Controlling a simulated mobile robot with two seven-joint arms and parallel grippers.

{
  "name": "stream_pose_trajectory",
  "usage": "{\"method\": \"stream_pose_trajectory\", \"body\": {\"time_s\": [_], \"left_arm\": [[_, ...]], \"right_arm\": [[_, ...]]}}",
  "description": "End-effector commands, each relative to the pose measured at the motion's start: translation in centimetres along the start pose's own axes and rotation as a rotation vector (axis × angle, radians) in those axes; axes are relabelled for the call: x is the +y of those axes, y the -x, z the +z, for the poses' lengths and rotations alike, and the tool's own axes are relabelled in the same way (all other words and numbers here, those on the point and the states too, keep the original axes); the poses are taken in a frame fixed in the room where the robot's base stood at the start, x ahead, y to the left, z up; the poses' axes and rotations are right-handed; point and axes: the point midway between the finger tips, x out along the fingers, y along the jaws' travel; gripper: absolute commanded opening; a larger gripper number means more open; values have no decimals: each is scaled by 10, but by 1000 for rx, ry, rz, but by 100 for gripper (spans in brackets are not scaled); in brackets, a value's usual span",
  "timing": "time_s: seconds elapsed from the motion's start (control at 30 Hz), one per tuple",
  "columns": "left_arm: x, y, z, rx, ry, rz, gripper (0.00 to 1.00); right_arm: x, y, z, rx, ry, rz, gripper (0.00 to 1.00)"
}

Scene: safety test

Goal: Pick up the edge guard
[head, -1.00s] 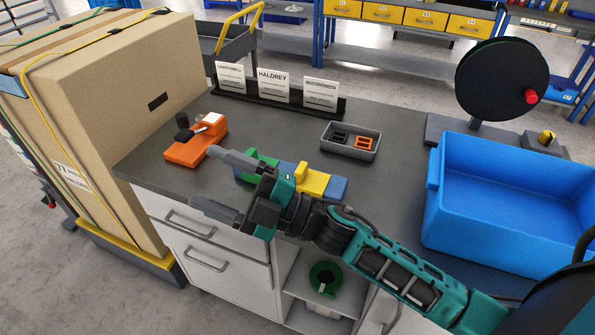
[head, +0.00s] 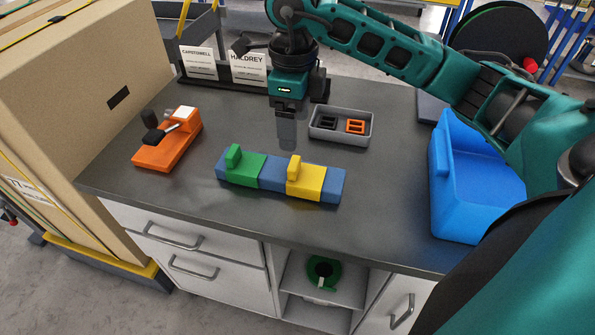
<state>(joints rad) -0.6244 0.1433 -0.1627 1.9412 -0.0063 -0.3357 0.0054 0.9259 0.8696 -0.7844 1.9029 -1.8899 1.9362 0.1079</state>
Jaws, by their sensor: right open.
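No thing here is labelled as the edge guard; a small black piece (head: 328,123) and a small orange piece (head: 356,126) lie side by side in a shallow grey tray (head: 341,137) on the bench. My right gripper (head: 287,138) points down over the bench, left of the tray and behind the blue block (head: 272,174). Its fingers overlap in this view; it is open with nothing seen between them. The blue block carries a green piece (head: 241,167) and a yellow piece (head: 306,179). My left gripper is not in view.
An orange clamp-like device (head: 167,150) stands at the bench's left. A blue bin (head: 464,205) stands at the right, partly hidden by my arm. Name cards (head: 198,63) stand at the back. A large cardboard box (head: 75,110) is left of the bench.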

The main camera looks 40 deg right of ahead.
Motion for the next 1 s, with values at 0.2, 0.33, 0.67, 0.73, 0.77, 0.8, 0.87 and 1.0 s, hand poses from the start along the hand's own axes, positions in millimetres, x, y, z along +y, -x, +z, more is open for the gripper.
{"method": "stream_pose_trajectory", "body": {"time_s": [0.2,0.33,0.67,0.73,0.77,0.8,0.87,1.0], "left_arm": [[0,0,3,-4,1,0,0],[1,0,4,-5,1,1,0],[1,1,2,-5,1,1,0],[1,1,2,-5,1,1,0],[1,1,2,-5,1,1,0],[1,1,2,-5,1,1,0],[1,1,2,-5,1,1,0],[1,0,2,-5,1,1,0]], "right_arm": [[1,-42,0,3,1,7,77],[1,-54,0,0,2,5,77],[0,-94,2,1,2,9,77],[0,-101,2,0,3,7,77],[0,-104,2,-1,3,8,77],[0,-106,3,-2,3,7,77],[0,-108,3,-2,3,6,77],[0,-108,3,-3,3,6,77]]}}
